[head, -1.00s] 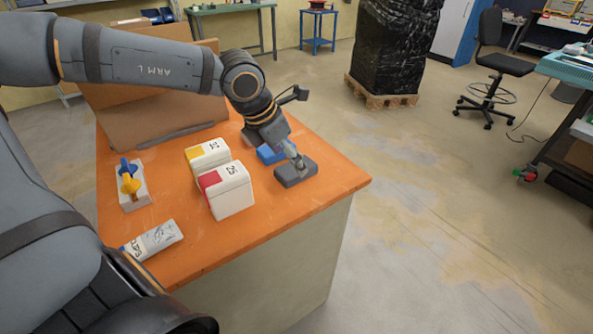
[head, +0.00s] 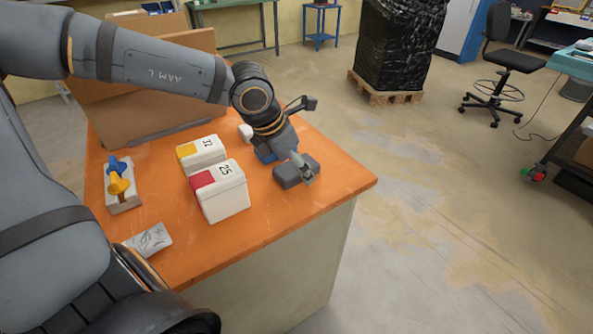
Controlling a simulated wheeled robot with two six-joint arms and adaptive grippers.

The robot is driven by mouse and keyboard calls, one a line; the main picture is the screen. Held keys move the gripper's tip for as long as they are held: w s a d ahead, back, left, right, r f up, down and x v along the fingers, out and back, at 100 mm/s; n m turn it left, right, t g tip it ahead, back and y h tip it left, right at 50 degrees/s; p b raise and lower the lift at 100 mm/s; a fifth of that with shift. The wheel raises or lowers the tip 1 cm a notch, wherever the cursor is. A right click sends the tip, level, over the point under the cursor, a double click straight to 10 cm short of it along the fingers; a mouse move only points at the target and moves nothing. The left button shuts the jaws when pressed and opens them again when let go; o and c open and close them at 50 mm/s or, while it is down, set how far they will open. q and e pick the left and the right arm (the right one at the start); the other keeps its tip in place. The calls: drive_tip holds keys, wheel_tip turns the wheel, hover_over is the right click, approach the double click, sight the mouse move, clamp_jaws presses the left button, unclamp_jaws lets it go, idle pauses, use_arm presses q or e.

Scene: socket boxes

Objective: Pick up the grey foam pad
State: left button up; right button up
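The grey foam pad (head: 287,174) lies on the orange table near its right end. My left gripper (head: 306,173) reaches down from the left arm onto the pad's right end. Its visible fingertip overlaps the pad there. The other finger is hidden, so I cannot tell whether the gripper is open or shut on the pad. No gap shows between pad and table. My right gripper is not in view.
Two white boxes, marked 32 (head: 203,152) and 25 (head: 222,192), stand left of the pad. A holder with blue and yellow handles (head: 121,186) stands further left. The orange table's (head: 335,190) right corner is clear.

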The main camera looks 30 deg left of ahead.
use_arm(q)
drive_tip(key=shift+f, duration=0.15)
idle(0.4)
drive_tip(key=c, duration=0.9)
